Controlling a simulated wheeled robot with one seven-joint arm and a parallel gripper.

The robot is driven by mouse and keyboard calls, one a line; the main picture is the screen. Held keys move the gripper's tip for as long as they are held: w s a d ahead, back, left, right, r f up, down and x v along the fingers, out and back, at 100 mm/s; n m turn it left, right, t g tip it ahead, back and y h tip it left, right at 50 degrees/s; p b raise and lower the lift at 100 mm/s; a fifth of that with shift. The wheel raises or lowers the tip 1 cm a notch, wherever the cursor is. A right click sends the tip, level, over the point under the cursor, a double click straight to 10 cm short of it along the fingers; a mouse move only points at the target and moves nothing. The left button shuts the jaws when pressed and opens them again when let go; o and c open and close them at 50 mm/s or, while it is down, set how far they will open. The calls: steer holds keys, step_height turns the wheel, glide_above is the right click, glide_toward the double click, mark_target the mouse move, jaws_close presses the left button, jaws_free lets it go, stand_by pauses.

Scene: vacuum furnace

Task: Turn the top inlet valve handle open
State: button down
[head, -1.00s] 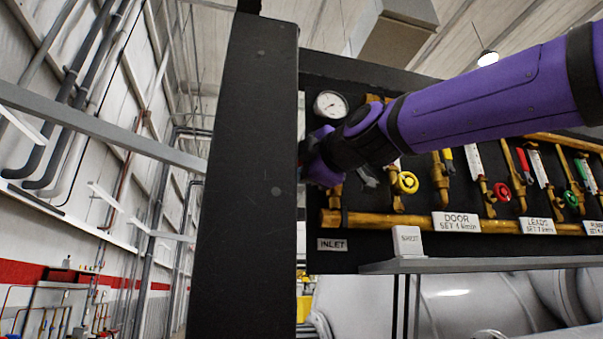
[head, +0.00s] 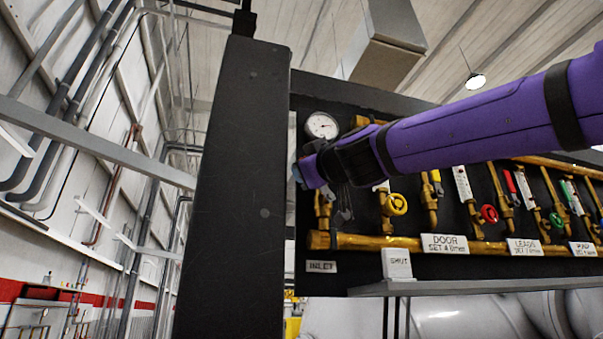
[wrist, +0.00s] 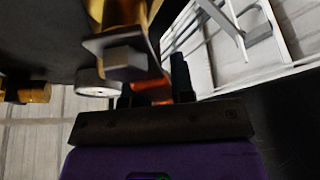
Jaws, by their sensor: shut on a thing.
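My gripper (head: 303,172) is at the left end of the panel in the head view, just below the round gauge. My wrist hides the top inlet valve and its handle there. In the wrist view, my gripper (wrist: 150,88) is shut on a narrow orange-red piece (wrist: 152,92), which looks like the valve handle. A dark finger stands on its right. A dark angled plate with a grey block (wrist: 123,57) and a brass part (wrist: 108,12) lie just beyond. How far the handle is turned cannot be told.
A black post (head: 235,200) stands close to the left of my gripper. The pressure gauge (head: 321,126) is just above it. A yellow handwheel (head: 397,204) and brass pipe (head: 400,243) lie right and below. A grey shelf (head: 470,287) with a SHUT sign (head: 397,264) juts out underneath.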

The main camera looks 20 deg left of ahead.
steer(key=shift+w+d+r+m+t+h, duration=0.2)
steer(key=shift+w+d+m+t+h, duration=0.35)
steer(key=shift+m, duration=1.2)
steer(key=shift+w+d+r+m+t+h, duration=0.2)
steer(key=shift+d+m+t+h, duration=0.55)
steer(key=shift+m, duration=0.95)
steer(key=shift+w+d+r+m+t+h, duration=0.2)
steer(key=shift+w+d+m+t+h, duration=0.4)
steer(key=shift+m, duration=1.15)
steer(key=shift+s+a, duration=0.1)
steer(key=shift+s, duration=0.1)
steer(key=c, duration=1)
jaws_free()
steer(key=shift+o, duration=0.2)
steer(key=v, duration=1.1)
steer(key=shift+w+f, duration=0.1)
steer(key=shift+w, duration=0.05)
